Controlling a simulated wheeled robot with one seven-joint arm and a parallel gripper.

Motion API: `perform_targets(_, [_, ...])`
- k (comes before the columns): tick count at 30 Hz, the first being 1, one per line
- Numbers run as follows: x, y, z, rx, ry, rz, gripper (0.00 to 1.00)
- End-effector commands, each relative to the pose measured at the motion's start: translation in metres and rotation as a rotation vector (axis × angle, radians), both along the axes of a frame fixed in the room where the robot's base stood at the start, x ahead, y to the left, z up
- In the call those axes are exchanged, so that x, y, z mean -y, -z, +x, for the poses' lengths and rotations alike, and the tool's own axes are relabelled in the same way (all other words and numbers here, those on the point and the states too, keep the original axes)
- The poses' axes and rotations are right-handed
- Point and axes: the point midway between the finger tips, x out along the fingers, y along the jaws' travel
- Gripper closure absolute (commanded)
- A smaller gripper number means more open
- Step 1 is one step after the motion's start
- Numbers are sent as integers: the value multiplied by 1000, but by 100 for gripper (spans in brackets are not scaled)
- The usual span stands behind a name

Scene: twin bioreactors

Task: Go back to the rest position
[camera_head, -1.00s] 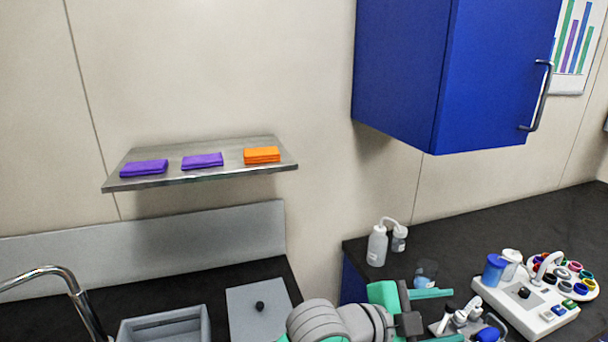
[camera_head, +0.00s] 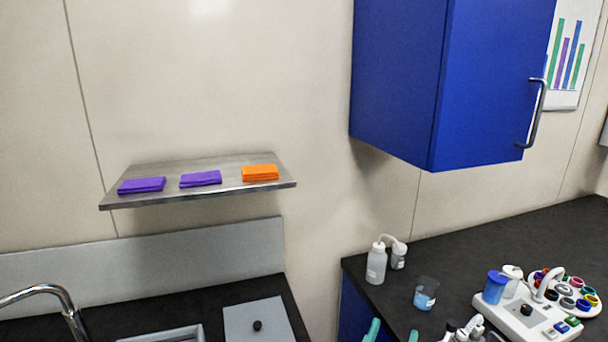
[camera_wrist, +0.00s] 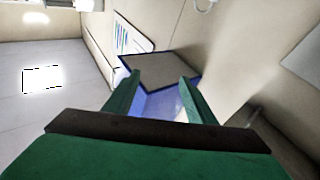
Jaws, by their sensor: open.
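My gripper (camera_head: 393,335) is almost out of the head view, with only two green fingertips showing at the bottom edge, left of the bioreactor unit. In the wrist view my gripper (camera_wrist: 160,98) has its two green fingers spread apart with nothing between them. Beyond the fingers, the wrist view shows the blue wall cabinet (camera_wrist: 165,72) and the wall chart. The rest of my arm is hidden below the head view.
The blue cabinet (camera_head: 450,80) hangs above the right counter (camera_head: 450,252). A wash bottle (camera_head: 376,264), a beaker (camera_head: 425,294) and a white bioreactor unit (camera_head: 525,318) stand there. A wall shelf (camera_head: 215,192) holds folded cloths. A faucet (camera_head: 45,290) stands at lower left.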

Motion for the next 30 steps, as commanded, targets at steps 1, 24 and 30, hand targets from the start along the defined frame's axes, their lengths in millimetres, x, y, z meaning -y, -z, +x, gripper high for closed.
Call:
perform_targets(1, [-6, 17, -5, -34, -31, -28, 49])
perform_targets(24, [-107, 211, -166, -377, -469, -46, 49])
perform_targets(30, [-131, 237, -229, -427, -522, 51, 49])
